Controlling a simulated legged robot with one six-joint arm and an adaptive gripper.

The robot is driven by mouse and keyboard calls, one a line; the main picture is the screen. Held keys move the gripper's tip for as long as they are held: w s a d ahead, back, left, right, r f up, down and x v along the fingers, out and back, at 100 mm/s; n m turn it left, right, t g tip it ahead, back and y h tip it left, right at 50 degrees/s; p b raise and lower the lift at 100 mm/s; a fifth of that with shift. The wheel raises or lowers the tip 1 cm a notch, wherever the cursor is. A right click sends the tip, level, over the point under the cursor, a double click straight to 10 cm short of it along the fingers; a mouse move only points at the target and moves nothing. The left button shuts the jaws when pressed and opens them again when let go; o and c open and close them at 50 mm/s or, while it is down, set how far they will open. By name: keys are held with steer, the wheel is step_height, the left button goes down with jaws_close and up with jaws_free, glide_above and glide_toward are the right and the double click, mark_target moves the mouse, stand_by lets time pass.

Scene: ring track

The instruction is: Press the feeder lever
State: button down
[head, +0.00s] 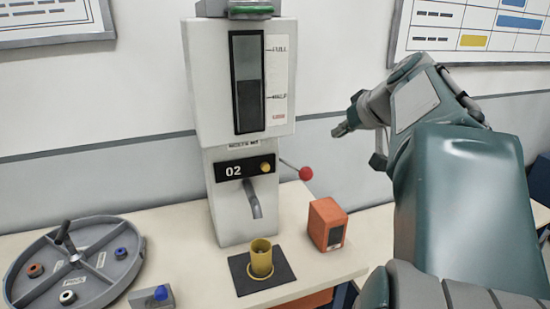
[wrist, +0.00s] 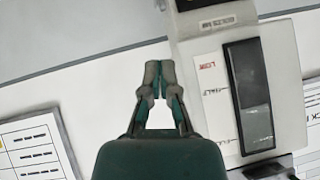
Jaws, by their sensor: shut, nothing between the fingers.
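The feeder (head: 240,95) is a tall grey-white machine on the table, with a dark level window and an "02" label. Its lever (head: 290,165) sticks out from the right side and ends in a red ball (head: 305,173). My gripper (head: 338,131) is up and to the right of the red ball, apart from it, with its fingers shut and empty. In the wrist view my gripper (wrist: 159,64) is shut, and the feeder body (wrist: 212,75) shows upside down beside it. The lever cannot be made out in the wrist view.
A yellow cup (head: 261,258) stands on a dark mat (head: 278,284) below the spout (head: 253,200). An orange box (head: 326,225) is right of it, under the lever side. A round grey tray (head: 100,262) and a blue-button block (head: 152,297) are at left.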

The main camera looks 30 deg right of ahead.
glide_above(309, 169)
steer(key=f, duration=0.7)
steer(key=shift+s+d, duration=0.35)
steer(key=shift+a+f, duration=0.2)
steer(key=shift+f, duration=1)
steer(key=shift+a+f, duration=0.15)
steer(key=shift+f, duration=0.45)
steer(key=shift+f, duration=0.1)
steer(key=shift+s+f, duration=0.25)
steer(key=shift+f, duration=0.2)
step_height(309, 169, down, 11)
steer(key=s, duration=0.1)
steer(key=shift+s+a+r, duration=0.2)
steer(key=shift+s+a, duration=0.1)
steer(key=shift+s, duration=0.1)
